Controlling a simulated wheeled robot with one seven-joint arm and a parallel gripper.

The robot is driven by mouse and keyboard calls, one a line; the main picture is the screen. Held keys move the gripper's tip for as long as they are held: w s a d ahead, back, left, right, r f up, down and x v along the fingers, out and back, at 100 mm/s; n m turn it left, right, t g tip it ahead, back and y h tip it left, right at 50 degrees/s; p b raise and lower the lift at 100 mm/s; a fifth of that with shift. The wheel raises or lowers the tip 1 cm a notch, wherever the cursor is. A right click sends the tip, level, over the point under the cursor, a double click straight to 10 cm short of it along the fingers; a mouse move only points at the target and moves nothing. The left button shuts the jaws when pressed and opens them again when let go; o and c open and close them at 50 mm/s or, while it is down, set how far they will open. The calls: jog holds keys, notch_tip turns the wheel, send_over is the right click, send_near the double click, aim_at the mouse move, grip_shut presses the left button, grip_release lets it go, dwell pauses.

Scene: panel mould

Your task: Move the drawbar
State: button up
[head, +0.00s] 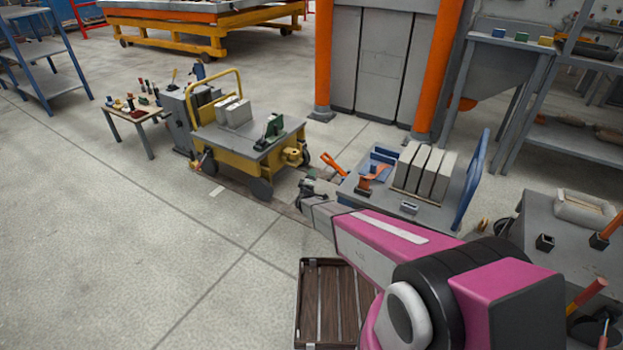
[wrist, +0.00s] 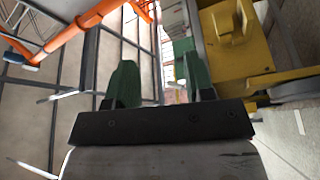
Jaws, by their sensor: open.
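An orange bar (head: 333,164), which looks like the drawbar, slants up at the left end of a grey-topped trolley (head: 400,205). In the wrist view an orange bar (wrist: 88,20) crosses the upper left; I take it to be the same one. My gripper (head: 304,193) is left of the trolley, close to the bar in the picture. In the wrist view my gripper (wrist: 160,82) shows two green fingers spread apart with nothing between them. The bar lies outside the fingers. My arm hides part of the trolley's front.
A yellow cart (head: 250,135) carrying grey blocks stands left of my gripper; its yellow body (wrist: 232,45) fills the wrist view's right. Grey slabs (head: 425,170) stand on the trolley. A slatted crate (head: 335,300) lies below my arm. Open floor (head: 130,250) is at left.

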jog(key=c, duration=0.4)
jog(key=shift+w, duration=0.35)
grip_shut()
jog(key=w+d+r+g+y, duration=0.2)
jog(key=w+g, duration=0.2)
jog(key=w, duration=0.1)
jog(key=w+d+r+g+y, duration=0.2)
jog(key=w+d+g, duration=0.1)
jog(key=w, duration=0.3)
jog(key=w+d+r+g+y, duration=0.2)
jog(key=w+d+r+g, duration=0.1)
jog(key=w, duration=0.3)
jog(key=shift+w+r+g+y, duration=0.15)
jog(key=shift+g+y, duration=0.25)
jog(key=shift+g, duration=0.4)
jog(key=d+r+m+g+y, duration=0.1)
jog(key=d+r+g, duration=0.4)
jog(key=d+r, duration=0.1)
jog(key=x, duration=1.4)
jog(key=shift+r, duration=0.15)
